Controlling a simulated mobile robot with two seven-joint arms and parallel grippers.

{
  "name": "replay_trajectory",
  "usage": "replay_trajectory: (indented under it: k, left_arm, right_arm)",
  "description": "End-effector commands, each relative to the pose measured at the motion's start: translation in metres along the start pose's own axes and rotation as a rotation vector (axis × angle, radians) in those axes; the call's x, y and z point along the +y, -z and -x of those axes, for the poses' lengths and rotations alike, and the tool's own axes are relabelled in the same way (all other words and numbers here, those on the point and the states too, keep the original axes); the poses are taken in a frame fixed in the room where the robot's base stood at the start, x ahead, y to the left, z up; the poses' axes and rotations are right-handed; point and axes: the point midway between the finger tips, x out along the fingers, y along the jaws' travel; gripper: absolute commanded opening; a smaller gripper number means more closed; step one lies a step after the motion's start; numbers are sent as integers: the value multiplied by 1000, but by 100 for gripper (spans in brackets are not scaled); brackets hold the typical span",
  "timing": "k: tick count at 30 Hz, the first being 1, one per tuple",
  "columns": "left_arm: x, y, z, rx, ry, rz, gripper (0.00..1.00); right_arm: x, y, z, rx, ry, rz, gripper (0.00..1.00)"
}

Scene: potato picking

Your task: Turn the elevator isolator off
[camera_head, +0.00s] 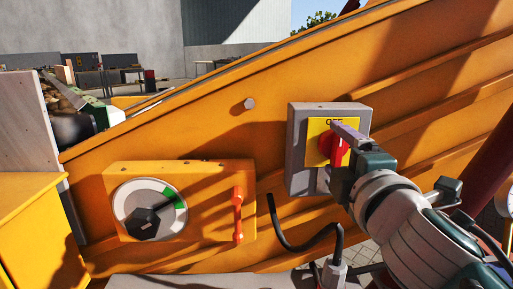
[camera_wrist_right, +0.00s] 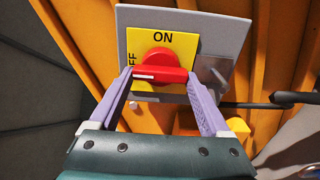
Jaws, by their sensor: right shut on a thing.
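The elevator isolator is a grey box (camera_head: 296,150) on the orange machine side, with a yellow plate (camera_head: 317,128) and a red knob (camera_head: 325,146). In the head view "OFF" is at the plate's top. In the right wrist view the plate (camera_wrist_right: 185,45) reads "ON" at the top and "OFF" at the left. The red handle (camera_wrist_right: 170,75) lies level there, its white mark at the left end, on the "OFF" side. My right gripper (camera_head: 343,140) is shut on the handle; its purple fingers (camera_wrist_right: 160,73) touch both ends. My left gripper is not in view.
An orange box (camera_head: 198,180) with a round dial (camera_head: 150,209) and an orange handle (camera_head: 238,214) is left of the isolator. A black cable (camera_head: 282,237) hangs below. A yellow panel (camera_head: 30,225) stands at the far left.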

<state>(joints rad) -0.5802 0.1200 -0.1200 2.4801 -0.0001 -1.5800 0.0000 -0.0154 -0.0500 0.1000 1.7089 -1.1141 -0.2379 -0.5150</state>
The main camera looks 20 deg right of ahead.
Motion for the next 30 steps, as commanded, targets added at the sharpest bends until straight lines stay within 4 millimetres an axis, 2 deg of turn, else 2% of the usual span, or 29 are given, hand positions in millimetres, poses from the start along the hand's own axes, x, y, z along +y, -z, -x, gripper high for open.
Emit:
replay_trajectory:
  k: [15,16,21,30]
  left_arm:
    - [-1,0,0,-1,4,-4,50]
    - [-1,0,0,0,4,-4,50]
    - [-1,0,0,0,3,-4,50]
    - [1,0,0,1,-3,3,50]
  right_arm:
    - [-2,0,0,0,4,22,26]
    - [-2,0,0,0,4,22,83]
    - [-2,0,0,0,3,20,100]
    - [-1,0,5,0,2,18,100]
